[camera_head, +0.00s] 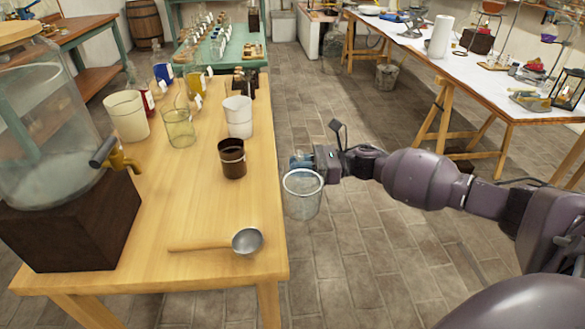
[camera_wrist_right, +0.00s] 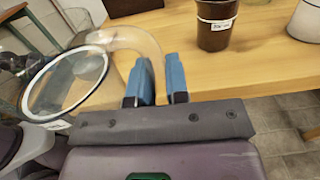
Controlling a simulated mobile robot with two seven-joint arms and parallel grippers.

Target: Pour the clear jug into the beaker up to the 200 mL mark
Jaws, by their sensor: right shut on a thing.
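The clear jug (camera_head: 302,203) hangs in the air just off the right edge of the wooden table, its round rim facing up. My right gripper (camera_head: 300,162) is shut on it. In the right wrist view, the blue fingers (camera_wrist_right: 157,78) are around the curved clear handle (camera_wrist_right: 148,38), and the jug's rim (camera_wrist_right: 68,82) is at the left. I cannot tell whether there is liquid in the jug. A clear glass beaker (camera_head: 179,130) stands upright on the table; its marks are too small to read. My left gripper is out of view.
On the table (camera_head: 205,205) are a brown labelled jar (camera_head: 232,160), a white jug (camera_head: 238,116), a cream beaker (camera_head: 127,116), a ladle (camera_head: 246,241) and a large glass dispenser (camera_head: 50,140) with a brass tap. The table's right front is mostly clear.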

